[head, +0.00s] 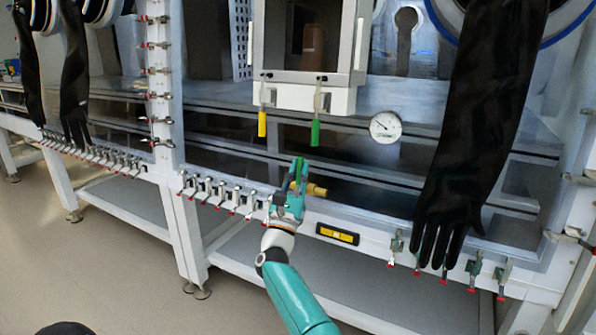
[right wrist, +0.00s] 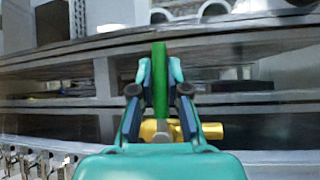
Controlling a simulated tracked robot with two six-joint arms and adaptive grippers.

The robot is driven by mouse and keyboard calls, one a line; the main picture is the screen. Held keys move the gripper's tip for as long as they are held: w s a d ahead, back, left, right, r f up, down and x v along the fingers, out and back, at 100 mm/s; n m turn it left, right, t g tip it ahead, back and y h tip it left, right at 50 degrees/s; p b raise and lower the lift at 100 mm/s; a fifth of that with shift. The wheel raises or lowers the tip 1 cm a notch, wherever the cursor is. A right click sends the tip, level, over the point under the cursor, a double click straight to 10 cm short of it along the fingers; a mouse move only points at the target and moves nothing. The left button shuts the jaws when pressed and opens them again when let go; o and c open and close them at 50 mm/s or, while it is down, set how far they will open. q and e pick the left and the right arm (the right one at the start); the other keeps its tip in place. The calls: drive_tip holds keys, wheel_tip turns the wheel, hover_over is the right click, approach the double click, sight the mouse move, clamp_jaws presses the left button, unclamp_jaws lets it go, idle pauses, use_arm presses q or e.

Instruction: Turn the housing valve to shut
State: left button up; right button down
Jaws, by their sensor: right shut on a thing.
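The housing valve has a brass body (head: 316,190) on the front rail of the glovebox and a green lever (right wrist: 159,85). In the right wrist view the brass body (right wrist: 209,131) lies sideways, and the lever stands up across it. My right gripper (head: 299,172) is at the valve, its fingers shut on the green lever from both sides. In the right wrist view the fingertips (right wrist: 160,72) flank the lever, whose top shows above them. The gripper hides part of the brass body. My left gripper is not in view.
Yellow (head: 262,124) and green (head: 315,133) hanging handles are above the valve, below a box with a window (head: 313,98). A round gauge (head: 385,127) is to the right. A black glove (head: 465,150) hangs further right. Red-tipped clamps (head: 221,192) line the rail.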

drive_tip(key=shift+d, duration=0.15)
drive_tip(key=c, duration=1.2)
unclamp_jaws()
drive_tip(key=shift+o, duration=0.2)
drive_tip(key=shift+s+a+f, duration=0.1)
drive_tip(key=shift+a, duration=0.1)
drive_tip(key=shift+s+a+f, duration=0.1)
drive_tip(key=shift+s+f, duration=0.1)
drive_tip(key=shift+f, duration=0.05)
drive_tip(key=v, duration=1.1)
